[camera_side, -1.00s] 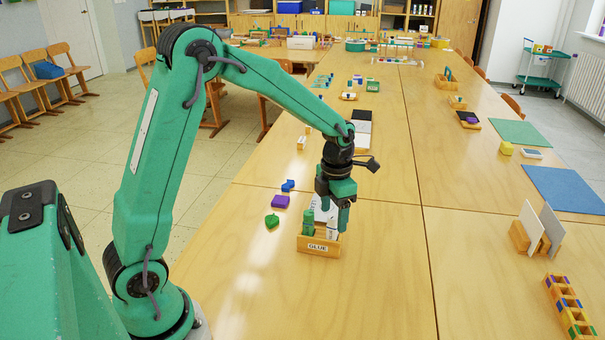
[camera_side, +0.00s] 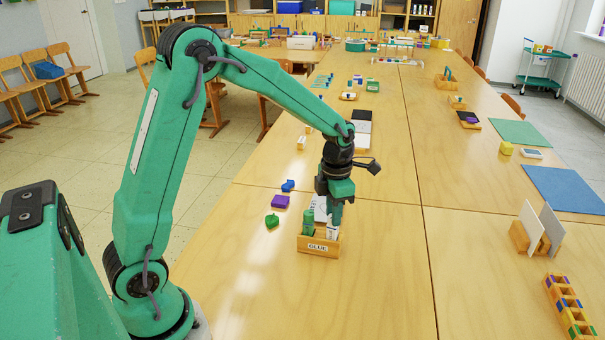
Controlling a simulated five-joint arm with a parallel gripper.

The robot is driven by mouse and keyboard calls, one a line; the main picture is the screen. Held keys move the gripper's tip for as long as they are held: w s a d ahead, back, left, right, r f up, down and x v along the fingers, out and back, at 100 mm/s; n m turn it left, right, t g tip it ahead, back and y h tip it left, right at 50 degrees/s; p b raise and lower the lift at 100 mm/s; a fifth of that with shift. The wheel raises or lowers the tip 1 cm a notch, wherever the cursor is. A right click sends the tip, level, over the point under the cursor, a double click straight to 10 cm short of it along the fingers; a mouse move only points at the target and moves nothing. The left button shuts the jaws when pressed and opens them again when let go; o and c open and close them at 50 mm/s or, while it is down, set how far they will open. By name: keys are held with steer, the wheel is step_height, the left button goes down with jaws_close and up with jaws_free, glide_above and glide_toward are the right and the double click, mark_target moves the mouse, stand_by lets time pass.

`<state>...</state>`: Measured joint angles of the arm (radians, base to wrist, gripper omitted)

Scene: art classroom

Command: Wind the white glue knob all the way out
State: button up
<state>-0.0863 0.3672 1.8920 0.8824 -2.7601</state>
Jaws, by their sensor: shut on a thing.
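A small wooden box labelled GLUE (camera_side: 318,248) stands on the near table. It holds a green glue stick (camera_side: 308,222) at the left and white upright items, among them a white glue stick (camera_side: 333,231) at the right. My gripper (camera_side: 336,218) points straight down over the right side of the box. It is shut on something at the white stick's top. The fingers hide the knob, so I cannot see how far out it is.
A green piece (camera_side: 272,220), a purple block (camera_side: 280,201) and a blue piece (camera_side: 288,185) lie left of the box. A wooden holder with white cards (camera_side: 537,236) stands at the right. The table between is clear.

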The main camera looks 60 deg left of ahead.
steer(key=m, duration=1)
stand_by(0.3)
steer(key=o, duration=1.5)
steer(key=n, duration=1.1)
